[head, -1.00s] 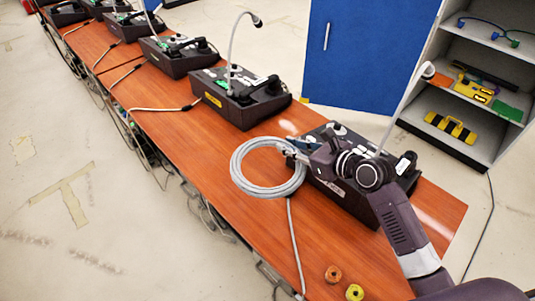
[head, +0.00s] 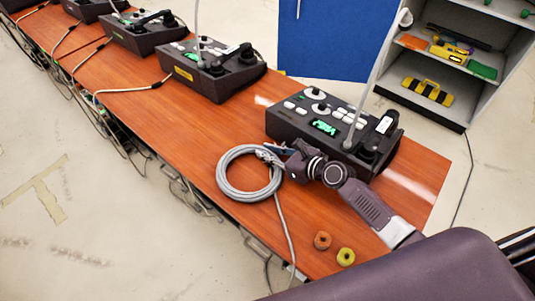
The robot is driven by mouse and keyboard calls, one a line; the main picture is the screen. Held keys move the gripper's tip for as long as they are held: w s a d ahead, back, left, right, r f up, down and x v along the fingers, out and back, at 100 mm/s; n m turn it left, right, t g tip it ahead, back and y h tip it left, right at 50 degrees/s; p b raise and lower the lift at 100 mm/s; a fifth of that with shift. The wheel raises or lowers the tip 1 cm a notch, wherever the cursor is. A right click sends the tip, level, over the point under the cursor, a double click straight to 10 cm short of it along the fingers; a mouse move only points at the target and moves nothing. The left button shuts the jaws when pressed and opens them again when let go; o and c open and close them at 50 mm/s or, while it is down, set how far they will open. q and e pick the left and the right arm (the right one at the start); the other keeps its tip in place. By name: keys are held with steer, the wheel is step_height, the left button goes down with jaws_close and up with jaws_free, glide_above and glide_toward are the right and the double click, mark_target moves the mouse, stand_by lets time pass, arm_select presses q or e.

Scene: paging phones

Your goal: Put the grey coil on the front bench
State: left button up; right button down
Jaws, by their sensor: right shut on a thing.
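The grey coil (head: 222,178) is a ring of looped cable at the left edge of the wooden bench (head: 340,225). My right gripper (head: 278,153) is shut on the coil's upper right side. I cannot tell whether the coil touches the bench top or is just above it. A tail of grey cable runs from the coil down to the bench's front edge. My left gripper is not in view.
A dark paging phone (head: 290,127) with a gooseneck microphone stands just behind my right gripper. More phones line the bench to the upper left. An orange ring (head: 322,240) and a yellow ring (head: 346,256) lie near the front. A grey shelf (head: 465,75) and blue door (head: 335,40) stand behind.

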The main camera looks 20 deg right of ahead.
steer(key=c, duration=1.7)
jaws_free()
steer(key=shift+c, duration=0.2)
steer(key=v, duration=1)
steer(key=shift+s+d, duration=0.15)
steer(key=shift+s, duration=0.2)
steer(key=shift+s+d+r, duration=0.35)
steer(key=shift+s, duration=0.2)
